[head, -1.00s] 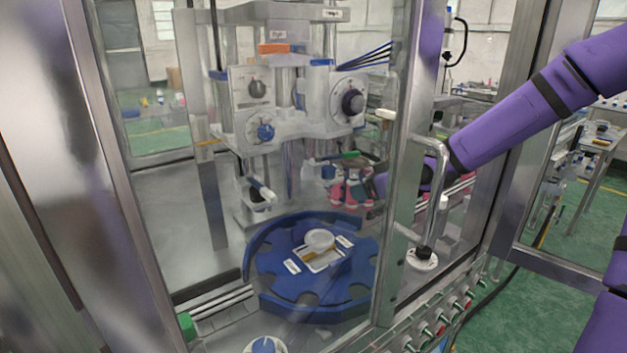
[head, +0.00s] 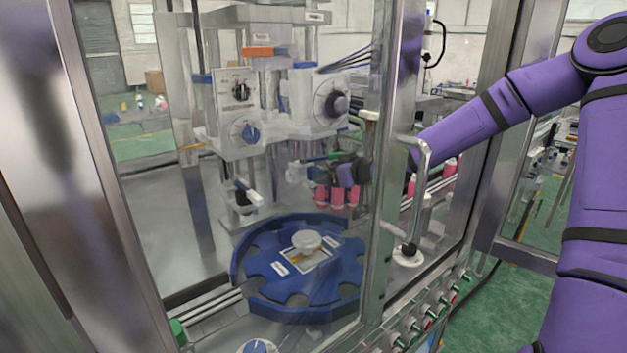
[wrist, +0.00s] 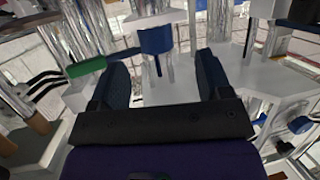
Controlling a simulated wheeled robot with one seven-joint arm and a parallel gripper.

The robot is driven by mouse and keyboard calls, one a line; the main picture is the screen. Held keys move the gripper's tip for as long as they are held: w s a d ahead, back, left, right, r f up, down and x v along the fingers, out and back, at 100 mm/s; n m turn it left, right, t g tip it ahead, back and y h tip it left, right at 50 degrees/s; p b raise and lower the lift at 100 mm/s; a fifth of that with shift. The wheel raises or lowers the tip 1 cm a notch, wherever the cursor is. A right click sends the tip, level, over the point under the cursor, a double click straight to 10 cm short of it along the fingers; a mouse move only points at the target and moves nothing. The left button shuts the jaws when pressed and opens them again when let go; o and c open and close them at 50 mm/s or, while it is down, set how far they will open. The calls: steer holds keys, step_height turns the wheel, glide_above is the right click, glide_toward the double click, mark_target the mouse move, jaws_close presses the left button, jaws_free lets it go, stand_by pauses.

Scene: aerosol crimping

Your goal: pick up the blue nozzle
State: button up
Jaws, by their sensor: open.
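My gripper (wrist: 162,72) is open and empty. Its two dark fingers stand apart on either side of the line to the blue part, which shows beyond and between the tips. In the head view my gripper (head: 350,172) is behind the clear panel, beside the machine's working head. I cannot make out the nozzle clearly in that view.
Pink cans (head: 337,193) stand under my gripper, near a blue rotary table (head: 262,265). Dial boxes (head: 332,103) are above. The metal door frame (head: 386,200) stands in front.

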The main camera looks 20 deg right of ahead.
steer(key=shift+x, duration=2.7)
steer(key=shift+w+d+r, duration=0.1)
steer(key=shift+d, duration=0.1)
steer(key=c, duration=1.1)
